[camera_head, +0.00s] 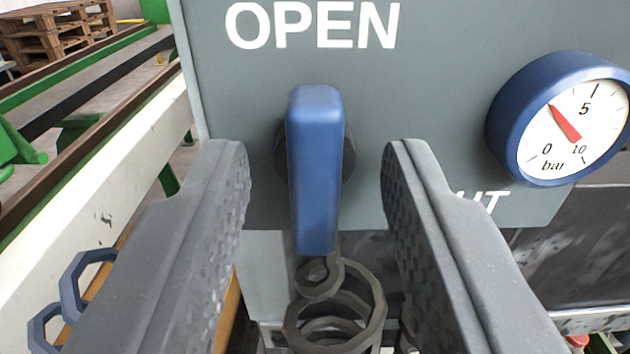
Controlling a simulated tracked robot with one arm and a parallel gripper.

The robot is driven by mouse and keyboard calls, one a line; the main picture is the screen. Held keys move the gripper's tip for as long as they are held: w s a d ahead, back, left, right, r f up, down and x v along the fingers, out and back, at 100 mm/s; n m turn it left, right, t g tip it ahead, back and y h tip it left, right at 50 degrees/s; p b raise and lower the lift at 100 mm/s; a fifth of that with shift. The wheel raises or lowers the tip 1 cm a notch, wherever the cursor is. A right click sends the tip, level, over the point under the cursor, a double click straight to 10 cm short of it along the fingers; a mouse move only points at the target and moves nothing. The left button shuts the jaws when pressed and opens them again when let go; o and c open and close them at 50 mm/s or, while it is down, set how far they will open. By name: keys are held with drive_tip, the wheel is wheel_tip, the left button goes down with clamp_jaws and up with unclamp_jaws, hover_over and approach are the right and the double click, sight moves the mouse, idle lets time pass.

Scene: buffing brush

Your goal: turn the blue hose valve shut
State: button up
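The blue valve handle (316,170) stands upright in the middle of the view, on a round dark hub on a grey-green panel (440,110). White letters OPEN are on the panel above it. Part of another label, ending in "UT", shows at the lower right, the rest hidden behind my right finger. My gripper (317,168) is open, one finger on each side of the handle. A gap shows between each finger and the handle. I cannot tell how far the fingertips are from the panel.
A blue-rimmed pressure gauge (570,120) in bar sits to the right of the handle. Dark metal rings (335,310) lie below the handle. Blue chain links (78,285) show at lower left. Green and white rails (75,210) and wooden pallets (55,35) are at left.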

clamp_jaws()
drive_tip(key=shift+d, duration=0.15)
